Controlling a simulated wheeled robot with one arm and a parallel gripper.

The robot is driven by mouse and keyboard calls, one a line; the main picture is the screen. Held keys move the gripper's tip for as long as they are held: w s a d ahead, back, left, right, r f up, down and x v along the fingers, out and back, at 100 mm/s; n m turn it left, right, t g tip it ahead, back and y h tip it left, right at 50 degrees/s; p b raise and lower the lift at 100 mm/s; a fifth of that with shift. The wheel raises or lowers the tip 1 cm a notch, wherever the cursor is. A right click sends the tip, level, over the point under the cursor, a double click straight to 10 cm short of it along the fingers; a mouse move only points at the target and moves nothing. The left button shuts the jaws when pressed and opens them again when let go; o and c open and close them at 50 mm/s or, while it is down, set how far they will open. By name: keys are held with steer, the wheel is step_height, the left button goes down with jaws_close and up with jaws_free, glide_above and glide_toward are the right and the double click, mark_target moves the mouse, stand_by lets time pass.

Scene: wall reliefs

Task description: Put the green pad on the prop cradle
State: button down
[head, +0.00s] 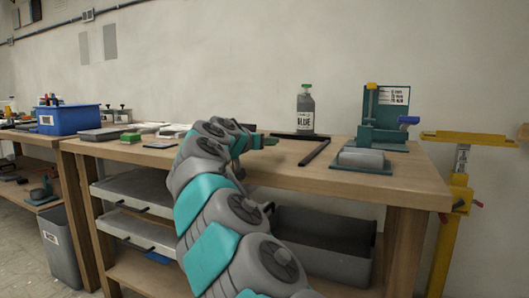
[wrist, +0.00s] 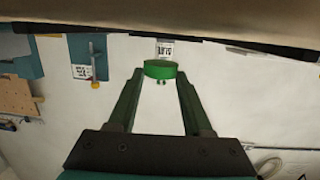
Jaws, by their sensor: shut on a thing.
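My gripper (wrist: 160,72) is shut on the green pad (wrist: 160,69), a round green disc between its fingertips in the wrist view. In the head view my gripper (head: 268,142) reaches over the workbench, in front of the bottle, with a small green patch at its tip. The yellow stand (head: 470,138) right of the bench has a flat top bar on a post and looks like the prop cradle. It is well to the right of my gripper and apart from it.
A grey bottle (head: 306,112) with a green cap stands at the back of the wooden workbench (head: 420,186). A teal fixture (head: 388,128) and a grey roller (head: 361,158) on a teal base occupy its right end. A blue bin (head: 68,119) is at left.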

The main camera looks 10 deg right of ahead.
mark_target(264, 159)
steer(key=shift+w, duration=0.1)
steer(key=shift+f, duration=1.8)
steer(key=shift+f+b, duration=0.1)
steer(key=shift+b, duration=0.2)
steer(key=shift+c, duration=1.6)
jaws_free()
